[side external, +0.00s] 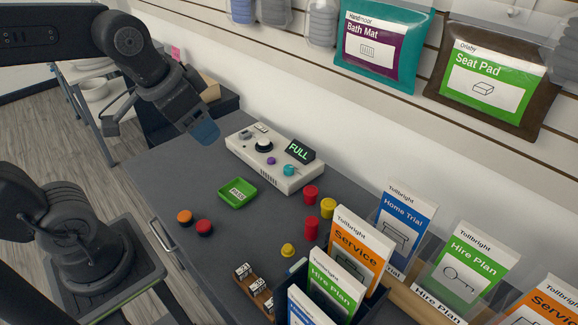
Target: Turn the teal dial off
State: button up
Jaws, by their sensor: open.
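The teal dial (289,170) sits on the near right part of a white control box (245,158) on the dark grey counter. Its pointer setting is too small to read. A small display (300,150) on the box reads "FULL" in green. A black knob (263,145) and a small purple knob (271,161) are on the same box. My gripper (158,132) hangs in the air to the left of the box, apart from the dial. Its jaws are open, and nothing shows between them.
A green tray (238,193) lies in front of the box. Orange and red buttons (195,222) lie at the counter's left edge. Red and yellow cylinders (312,208) stand right of the box. Leaflet holders (340,265) fill the near right. Packaged goods (380,45) hang on the wall.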

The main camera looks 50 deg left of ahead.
jog(key=w+a+m+g, duration=0.1)
jog(key=w+a+m, duration=0.15)
jog(key=w, duration=0.75)
jog(key=m+g, duration=0.4)
jog(key=m, duration=0.4)
send_over(289, 167)
notch_tip(289, 167, down, 20)
jog(key=shift+n, duration=0.25)
notch_tip(289, 167, down, 14)
jog(key=shift+r, duration=0.1)
jog(key=shift+c, duration=0.3)
jog(key=c, duration=0.9)
jog(key=shift+o, duration=0.2)
